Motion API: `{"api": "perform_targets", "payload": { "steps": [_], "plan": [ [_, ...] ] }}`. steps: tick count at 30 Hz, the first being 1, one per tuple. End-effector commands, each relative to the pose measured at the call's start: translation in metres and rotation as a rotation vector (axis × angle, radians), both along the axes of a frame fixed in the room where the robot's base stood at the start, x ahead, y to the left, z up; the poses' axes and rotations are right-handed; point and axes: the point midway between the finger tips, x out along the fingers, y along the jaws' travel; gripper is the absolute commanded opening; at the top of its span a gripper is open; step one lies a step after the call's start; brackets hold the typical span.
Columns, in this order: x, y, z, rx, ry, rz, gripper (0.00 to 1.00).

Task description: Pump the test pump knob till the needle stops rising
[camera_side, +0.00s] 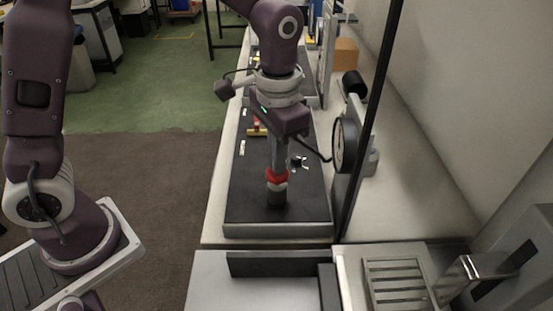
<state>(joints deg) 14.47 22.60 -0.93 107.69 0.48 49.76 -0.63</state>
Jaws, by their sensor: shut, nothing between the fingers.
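The test pump stands near the front of a dark panel (245,205), with a red knob (277,176) on top, a pale collar below it and a black body (277,198). My gripper (276,166) points straight down over the knob, its fingers shut and empty. The fingertips are at the top of the knob; whether they touch it I cannot tell. A round gauge (346,145) with a dark rim stands to the right of the panel. Its dial is seen at a steep angle, and the needle cannot be read.
A thin black post (371,120) rises right of the panel, by the gauge. A small valve-like fitting (299,162) sits on the panel beside my gripper. A black cylinder (354,84) and an orange-brown box (346,51) lie farther back. A grey tray (215,280) is in front.

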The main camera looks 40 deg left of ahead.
Motion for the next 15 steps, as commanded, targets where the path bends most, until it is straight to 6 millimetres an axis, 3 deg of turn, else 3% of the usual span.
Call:
{"api": "perform_targets", "payload": {
  "steps": [15],
  "plan": [
    [0.0,0.0,0.062,-0.001,-0.003,0.0,0.0]
  ]
}}
